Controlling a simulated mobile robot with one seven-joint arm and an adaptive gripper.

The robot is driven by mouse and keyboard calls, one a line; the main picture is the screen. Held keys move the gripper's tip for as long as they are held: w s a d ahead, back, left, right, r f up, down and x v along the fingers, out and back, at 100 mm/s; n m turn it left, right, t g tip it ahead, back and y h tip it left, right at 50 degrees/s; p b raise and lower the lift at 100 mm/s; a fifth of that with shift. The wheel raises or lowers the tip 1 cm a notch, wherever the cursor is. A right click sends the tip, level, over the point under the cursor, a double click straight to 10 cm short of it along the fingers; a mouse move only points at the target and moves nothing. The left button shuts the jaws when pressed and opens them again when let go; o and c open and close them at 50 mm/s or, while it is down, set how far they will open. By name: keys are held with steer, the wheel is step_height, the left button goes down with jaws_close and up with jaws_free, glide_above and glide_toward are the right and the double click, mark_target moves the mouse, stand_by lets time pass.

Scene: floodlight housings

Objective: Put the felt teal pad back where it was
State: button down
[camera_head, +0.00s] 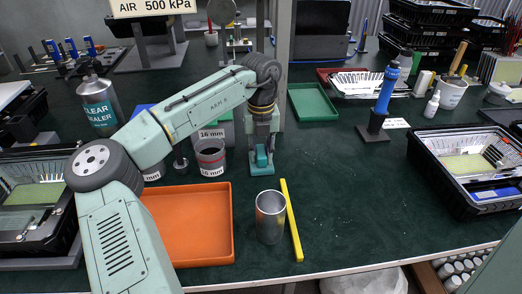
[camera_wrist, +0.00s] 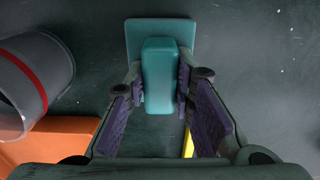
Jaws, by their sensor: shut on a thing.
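The teal pad (camera_wrist: 161,32) has a flat rectangular plate with a raised block-shaped grip on top. In the wrist view my gripper (camera_wrist: 161,88) has its fingers on both sides of that grip and is shut on it. In the head view my gripper (camera_head: 262,150) points straight down, with the teal pad (camera_head: 261,169) beneath it, low over the dark green bench top. I cannot tell whether the plate touches the bench. The fingers partly hide the pad in the head view.
A grey cup (camera_head: 211,162) with a red band stands left of the pad. An orange tray (camera_head: 190,257), a metal can (camera_head: 270,229) and a yellow bar (camera_head: 291,221) lie nearer the front edge. A green tray (camera_head: 312,117) sits behind right.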

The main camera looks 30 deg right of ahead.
mark_target(261, 150)
steer(key=c, duration=1.4)
jaws_free()
steer(key=shift+f, duration=0.1)
steer(key=shift+o, duration=0.2)
step_height(261, 150, up, 12)
steer(key=b, duration=0.1)
